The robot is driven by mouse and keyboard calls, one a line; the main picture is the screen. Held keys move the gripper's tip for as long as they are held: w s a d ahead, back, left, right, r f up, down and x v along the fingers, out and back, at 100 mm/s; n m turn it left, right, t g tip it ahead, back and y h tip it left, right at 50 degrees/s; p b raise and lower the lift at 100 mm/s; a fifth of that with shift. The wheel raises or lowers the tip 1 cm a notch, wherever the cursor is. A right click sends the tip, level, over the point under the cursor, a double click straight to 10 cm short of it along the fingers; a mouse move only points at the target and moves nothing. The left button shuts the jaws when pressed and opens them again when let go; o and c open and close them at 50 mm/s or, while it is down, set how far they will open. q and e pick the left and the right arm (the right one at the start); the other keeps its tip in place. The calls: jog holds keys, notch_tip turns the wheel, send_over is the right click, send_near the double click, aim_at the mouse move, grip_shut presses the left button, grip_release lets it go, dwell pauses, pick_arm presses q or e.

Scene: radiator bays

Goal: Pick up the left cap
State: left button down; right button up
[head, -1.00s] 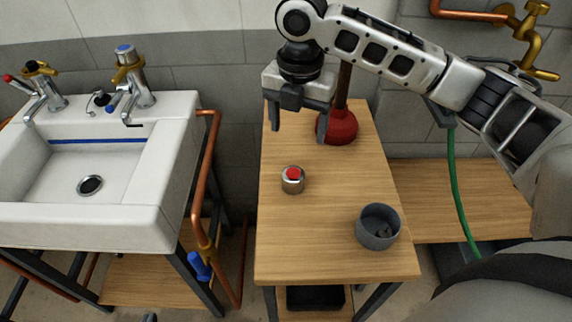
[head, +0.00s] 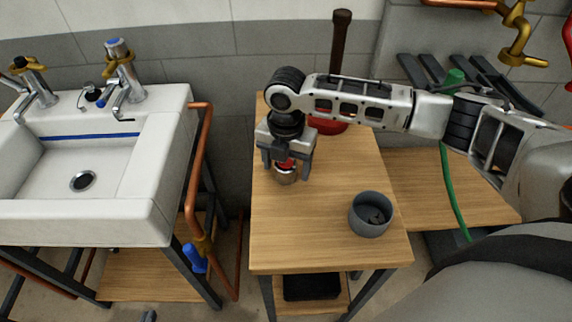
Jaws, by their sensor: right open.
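A small red cap (head: 285,162) sits on top of a short round metal tin (head: 286,178) on the wooden table (head: 300,245). I take this red piece to be the left cap. My right gripper (head: 286,168) points down over it, with its fingers open on either side of the cap. The gripper partly hides the red piece, and I cannot tell whether a finger touches it. My left gripper is not in view.
A grey cup (head: 370,215) with small dark pieces inside stands at the table's front right. A plunger (head: 340,60) stands behind my right arm. The white sink (head: 85,220) and copper pipes (head: 195,170) are to the left. The table's front left is clear.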

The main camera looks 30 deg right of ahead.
jog(key=c, duration=1.1)
jog(key=shift+r, duration=0.1)
